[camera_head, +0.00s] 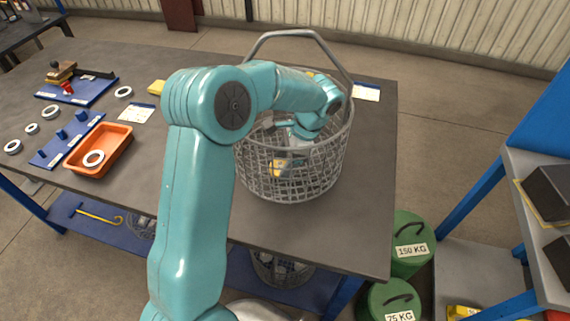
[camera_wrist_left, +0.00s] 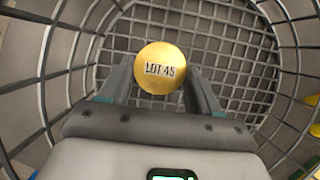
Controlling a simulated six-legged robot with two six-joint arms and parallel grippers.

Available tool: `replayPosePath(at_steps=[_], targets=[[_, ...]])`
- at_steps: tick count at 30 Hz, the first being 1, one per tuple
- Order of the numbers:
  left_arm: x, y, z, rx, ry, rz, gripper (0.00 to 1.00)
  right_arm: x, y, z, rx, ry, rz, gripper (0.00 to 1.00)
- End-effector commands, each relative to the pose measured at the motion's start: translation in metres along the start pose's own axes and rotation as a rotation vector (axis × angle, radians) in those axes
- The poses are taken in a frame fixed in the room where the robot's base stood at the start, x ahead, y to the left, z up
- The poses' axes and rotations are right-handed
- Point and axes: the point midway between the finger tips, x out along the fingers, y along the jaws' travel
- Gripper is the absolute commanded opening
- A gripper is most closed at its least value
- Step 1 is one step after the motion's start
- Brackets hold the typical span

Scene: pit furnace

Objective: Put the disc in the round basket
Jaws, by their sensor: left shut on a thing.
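The round basket (camera_head: 322,172) is a grey wire-mesh basket with a tall arched handle, standing upright near the right end of the dark table. My left arm reaches over its rim, and my left gripper (camera_head: 284,156) is down inside it, partly hidden by the mesh. The disc (camera_wrist_left: 160,68) is yellow-gold and marked LOT 45. It sits between the two fingers, which are shut on it, with the basket's mesh floor (camera_wrist_left: 222,50) beyond it. In the head view the disc (camera_head: 277,168) shows only in part through the wires. My right gripper is not in view.
An orange tray (camera_head: 118,142) holding a white ring stands at the left, beside blue boards (camera_head: 52,150) and loose rings. Green weights (camera_head: 411,250) stand below the table's right end. A blue-framed shelf (camera_head: 530,175) is at the far right.

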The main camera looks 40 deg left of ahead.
Motion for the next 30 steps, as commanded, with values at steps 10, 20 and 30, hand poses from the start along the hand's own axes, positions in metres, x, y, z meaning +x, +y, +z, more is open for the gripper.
replayPosePath(at_steps=[10, 20, 30], targets=[[0.014, -0.001, -0.006, -0.001, 0.001, -0.003, 0.18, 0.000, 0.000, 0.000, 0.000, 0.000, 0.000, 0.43], [0.017, 0.000, -0.007, 0.000, 0.001, -0.001, 0.88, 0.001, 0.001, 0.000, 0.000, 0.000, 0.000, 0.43], [0.001, -0.001, -0.007, 0.000, 0.003, -0.003, 0.88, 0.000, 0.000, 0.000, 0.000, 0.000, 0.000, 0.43]])
